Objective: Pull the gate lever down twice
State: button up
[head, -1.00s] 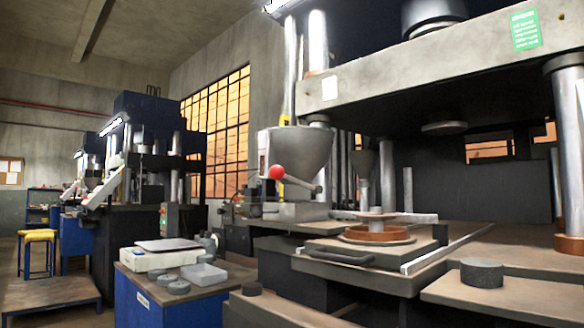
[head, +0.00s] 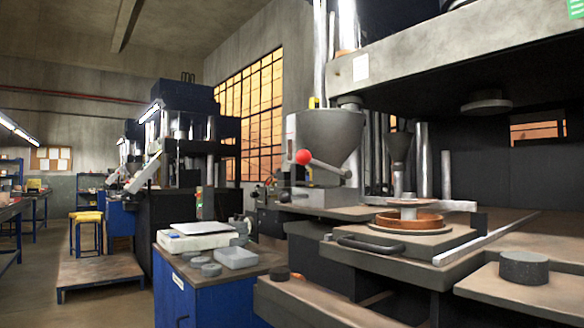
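The gate lever (head: 328,166) is a grey bar with a red ball knob (head: 303,157) at its left end. It is mounted at the base of a grey conical hopper (head: 331,133) on the press, right of the middle in the head view. The bar slopes slightly up to the left, so the knob sits a little above the pivot end. Nothing touches the lever. My gripper does not show in this view.
The press table holds a round brown mould (head: 408,222) and a dark cylinder (head: 524,268). Open floor (head: 110,310) lies at left.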

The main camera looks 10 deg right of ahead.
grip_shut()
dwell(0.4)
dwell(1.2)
